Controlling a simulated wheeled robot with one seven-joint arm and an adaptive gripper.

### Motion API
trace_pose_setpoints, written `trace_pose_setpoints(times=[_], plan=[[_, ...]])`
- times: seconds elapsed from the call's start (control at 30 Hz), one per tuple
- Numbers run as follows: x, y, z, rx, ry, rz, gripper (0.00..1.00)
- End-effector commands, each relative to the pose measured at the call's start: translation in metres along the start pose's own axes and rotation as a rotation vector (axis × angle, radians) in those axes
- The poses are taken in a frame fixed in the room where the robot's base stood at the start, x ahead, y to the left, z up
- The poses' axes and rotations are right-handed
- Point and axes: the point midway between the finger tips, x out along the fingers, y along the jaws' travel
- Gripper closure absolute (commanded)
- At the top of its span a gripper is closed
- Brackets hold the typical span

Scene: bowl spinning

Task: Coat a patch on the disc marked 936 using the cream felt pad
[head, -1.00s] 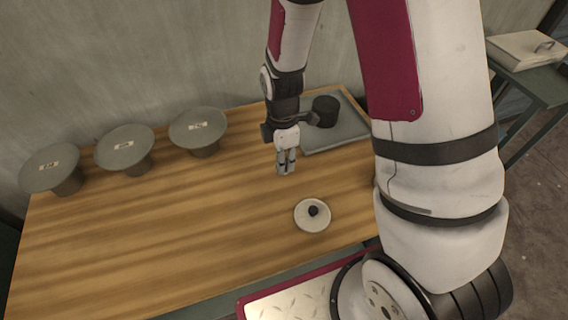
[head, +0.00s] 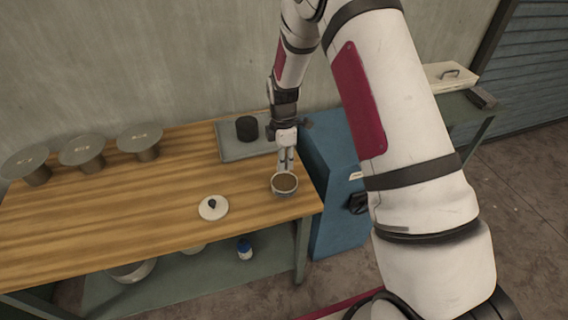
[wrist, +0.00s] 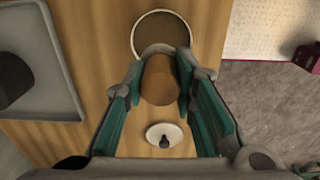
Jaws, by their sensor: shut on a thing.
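My gripper (head: 286,167) points down just above a pale bowl (head: 285,192) with brown contents at the table's right end. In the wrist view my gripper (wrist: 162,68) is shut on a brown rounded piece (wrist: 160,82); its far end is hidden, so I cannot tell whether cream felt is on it. The bowl's rim (wrist: 134,38) shows just beyond the fingertips. A cream disc with a dark knob (head: 220,210) lies on the table left of the bowl. Three grey discs on stands (head: 26,164) (head: 82,152) (head: 140,139) line the back left; their labels are too small to read.
A grey tray (head: 228,150) with a black cylinder (head: 247,128) is at the back of the wooden table (head: 120,210). A blue cabinet (head: 335,225) stands right of the table. A blue and white bottle (head: 244,249) stands on the lower shelf. The table's front left is clear.

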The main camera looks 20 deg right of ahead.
Motion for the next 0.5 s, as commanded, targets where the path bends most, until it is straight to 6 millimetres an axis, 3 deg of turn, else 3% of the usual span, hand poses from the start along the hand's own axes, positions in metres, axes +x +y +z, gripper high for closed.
trace_pose_setpoints(times=[0.17,0.5], plan=[[0.007,0.001,0.0,-0.001,0.0,-0.002,0.97],[0.04,0.001,0.0,0.0,0.0,-0.002,0.97]])
